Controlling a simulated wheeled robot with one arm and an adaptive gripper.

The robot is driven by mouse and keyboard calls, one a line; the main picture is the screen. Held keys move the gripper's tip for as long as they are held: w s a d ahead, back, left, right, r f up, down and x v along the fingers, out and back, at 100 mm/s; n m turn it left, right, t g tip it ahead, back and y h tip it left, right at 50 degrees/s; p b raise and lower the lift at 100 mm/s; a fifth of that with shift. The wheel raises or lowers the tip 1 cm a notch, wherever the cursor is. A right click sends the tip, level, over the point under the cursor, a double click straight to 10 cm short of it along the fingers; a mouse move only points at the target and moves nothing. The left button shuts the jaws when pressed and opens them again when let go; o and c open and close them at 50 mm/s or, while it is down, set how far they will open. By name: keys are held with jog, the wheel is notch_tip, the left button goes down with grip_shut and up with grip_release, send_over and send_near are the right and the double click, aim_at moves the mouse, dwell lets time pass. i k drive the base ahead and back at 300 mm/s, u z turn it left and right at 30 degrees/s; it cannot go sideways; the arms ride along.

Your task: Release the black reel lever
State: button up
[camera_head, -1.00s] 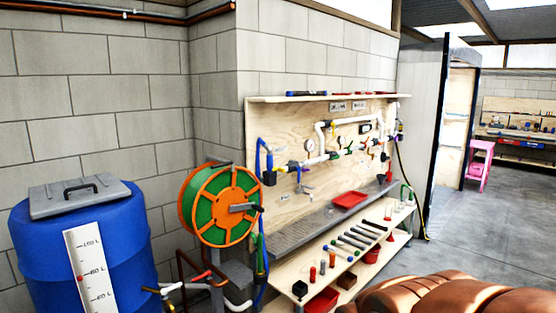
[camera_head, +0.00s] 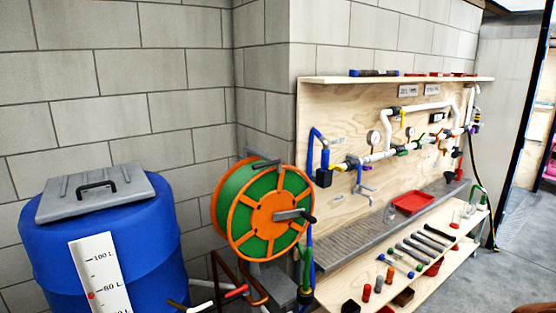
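The hose reel (camera_head: 263,210) has orange spoked sides with green between them, and stands between the blue barrel and the wooden workbench. A dark crank-like lever (camera_head: 294,215) with a black grip sticks out from the middle of its front face toward the right. A second dark bar (camera_head: 262,163) shows at the top of the reel; I cannot tell whether it is a lever. My gripper is not in view, and nothing is seen touching the reel.
A blue barrel (camera_head: 150,240) with a grey lid (camera_head: 97,192) stands at left. Pipes (camera_head: 228,293) crowd the reel's base. The workbench's wooden panel (camera_head: 345,110) carries white pipes, with a red tray (camera_head: 413,203) and tools below. Grey floor (camera_head: 520,235) is open at right.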

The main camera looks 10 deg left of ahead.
aim_at(279, 162)
jog(key=u, duration=0.4)
jog(key=i, duration=1)
jog(key=u, duration=0.6)
jog(key=k, duration=1.35)
jog(key=u, duration=0.35)
jog(key=i, duration=1)
jog(key=u, duration=0.8)
